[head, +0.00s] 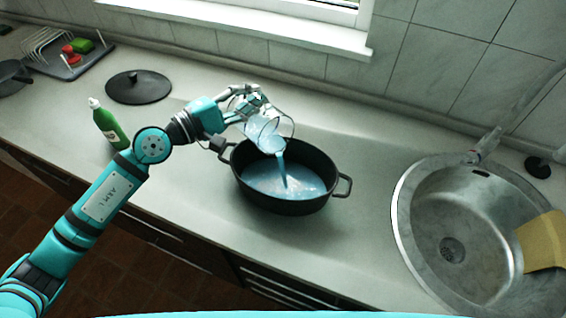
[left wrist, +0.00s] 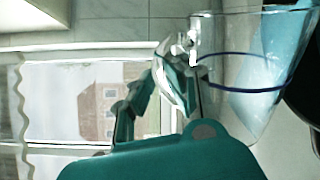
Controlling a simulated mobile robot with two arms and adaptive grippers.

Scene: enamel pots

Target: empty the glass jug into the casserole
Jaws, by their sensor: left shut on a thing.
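The glass jug (head: 262,131) is tilted over the black casserole (head: 290,206), mouth low and toward the right. A stream of light blue liquid runs from its mouth into the casserole, where pale blue liquid covers the floor. My left gripper (head: 247,108) is shut on the jug and holds it above the casserole's far left rim. In the left wrist view the clear jug (left wrist: 225,65) with a dark blue ring shows at the right, with blue liquid inside. My right gripper is in neither view.
A round sink (head: 425,215) with a yellow cloth (head: 543,240) on its rim lies at the right. A green bottle (head: 108,128), a black lid (head: 138,87) and a grey tray (head: 72,68) with a rack stand at the left. The counter in front of the casserole is clear.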

